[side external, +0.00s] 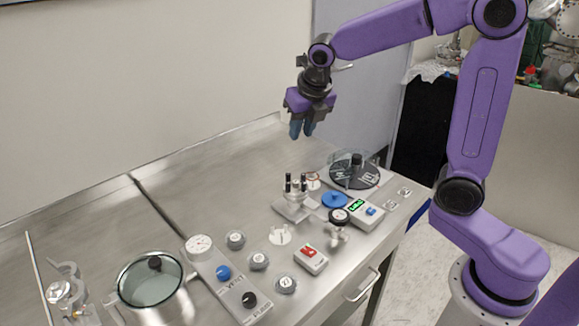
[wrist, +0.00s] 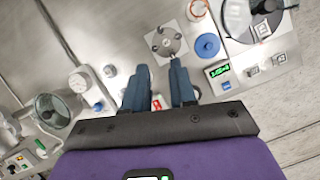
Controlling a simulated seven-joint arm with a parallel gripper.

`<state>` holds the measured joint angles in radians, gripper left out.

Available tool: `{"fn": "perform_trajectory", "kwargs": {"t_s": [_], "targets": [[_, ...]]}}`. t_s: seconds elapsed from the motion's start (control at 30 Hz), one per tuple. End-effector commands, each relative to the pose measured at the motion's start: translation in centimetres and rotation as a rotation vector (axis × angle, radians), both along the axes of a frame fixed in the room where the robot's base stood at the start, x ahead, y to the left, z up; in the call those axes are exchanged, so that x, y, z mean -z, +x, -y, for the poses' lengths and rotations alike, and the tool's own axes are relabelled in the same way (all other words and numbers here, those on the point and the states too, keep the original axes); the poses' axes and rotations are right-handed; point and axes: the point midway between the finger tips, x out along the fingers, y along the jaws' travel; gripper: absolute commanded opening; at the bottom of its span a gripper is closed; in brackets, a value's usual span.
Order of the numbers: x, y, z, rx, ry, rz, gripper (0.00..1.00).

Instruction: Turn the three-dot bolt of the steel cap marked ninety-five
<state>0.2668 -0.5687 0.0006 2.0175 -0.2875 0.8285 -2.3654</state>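My gripper (side external: 301,130) hangs in the air above the back of the steel table, pointing down and holding nothing. In the wrist view its two blue fingers (wrist: 160,88) are apart with a clear gap. A steel flange with several bolts (wrist: 166,42) lies beyond the fingertips in the wrist view. In the side view a steel fixture with black upright posts (side external: 292,207) stands below and in front of the gripper. Several round grey caps (side external: 258,260) sit on the table nearer the camera. Markings of ninety-five and three dots are too small to read.
A blue disc (side external: 334,200), a box with a green display (side external: 365,212) and a clear-covered black disc (side external: 354,170) stand at the right. A red-button box (side external: 311,259), knob panel (side external: 222,276) and glass-lidded pot (side external: 150,281) are nearer. The back of the table (side external: 220,180) is clear.

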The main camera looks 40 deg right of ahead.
Motion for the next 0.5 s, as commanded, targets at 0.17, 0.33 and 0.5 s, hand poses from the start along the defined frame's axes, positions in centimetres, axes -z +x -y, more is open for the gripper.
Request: {"fn": "perform_trajectory", "kwargs": {"t_s": [0.17,0.33,0.5], "targets": [[0.0,-0.4,0.8,-0.109,-0.006,0.013,0.26],[1.2,0.0,0.9,-0.124,-0.009,0.01,0.26],[3.8,1.0,1.1,-0.121,-0.009,0.008,0.26]]}}
